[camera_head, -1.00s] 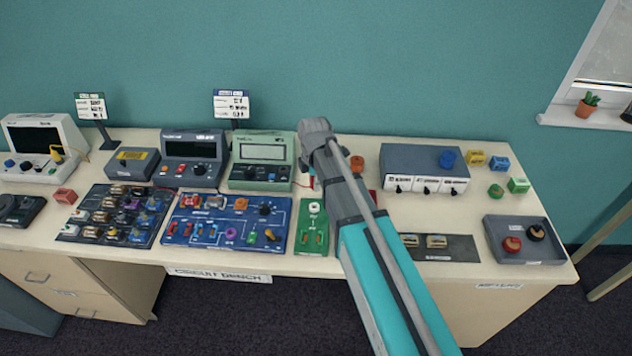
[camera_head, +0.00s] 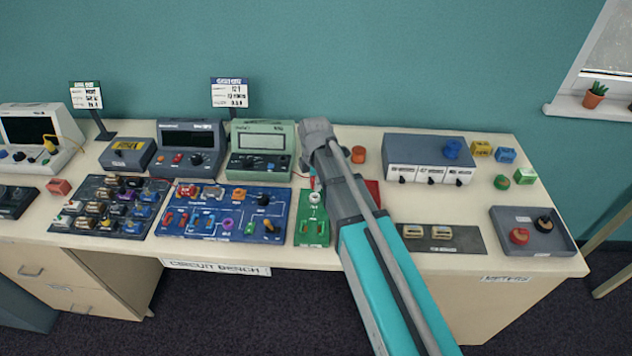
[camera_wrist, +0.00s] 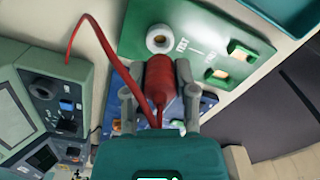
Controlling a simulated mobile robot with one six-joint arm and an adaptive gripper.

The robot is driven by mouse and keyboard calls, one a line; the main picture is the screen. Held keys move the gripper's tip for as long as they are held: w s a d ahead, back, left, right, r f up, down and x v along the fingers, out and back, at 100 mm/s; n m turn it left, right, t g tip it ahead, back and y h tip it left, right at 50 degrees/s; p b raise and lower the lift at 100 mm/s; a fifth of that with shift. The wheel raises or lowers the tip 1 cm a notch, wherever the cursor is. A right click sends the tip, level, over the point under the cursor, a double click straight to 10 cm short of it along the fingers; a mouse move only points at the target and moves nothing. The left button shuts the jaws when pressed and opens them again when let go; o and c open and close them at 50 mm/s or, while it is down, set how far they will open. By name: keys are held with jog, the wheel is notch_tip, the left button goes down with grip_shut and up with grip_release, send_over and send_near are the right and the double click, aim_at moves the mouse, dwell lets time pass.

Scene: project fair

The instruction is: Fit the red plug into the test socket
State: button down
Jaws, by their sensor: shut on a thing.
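The red plug (camera_wrist: 159,82) is held between the two fingers of my gripper (camera_wrist: 161,96) in the wrist view, with its red lead curving up to the left. The test socket (camera_wrist: 159,39) is a white ring with a dark hole on the green board (camera_wrist: 198,30), marked TEST. The plug's front end lies close beside the socket; whether they touch cannot be told. In the head view the socket (camera_head: 315,198) is just left of my arm, and a sliver of the plug (camera_head: 312,183) shows behind it. My arm hides the gripper there.
A blue circuit board (camera_head: 222,213) stands close left of the green board. A green meter (camera_head: 261,150) is behind. A red flat thing (camera_head: 373,192) is partly hidden by my arm. A grey tray (camera_head: 533,232) lies at the right; bare bench lies before it.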

jog(key=shift+f+b, duration=0.85)
jog(key=shift+f, duration=0.25)
jog(key=shift+f+b, duration=0.95)
dwell(2.4)
jog(key=shift+c, duration=1.7)
grip_release()
jog(key=o, duration=0.3)
jog(key=shift+o, duration=0.2)
jog(key=shift+r, duration=0.1)
jog(key=shift+r+p, duration=3.95)
jog(key=shift+p, duration=0.1)
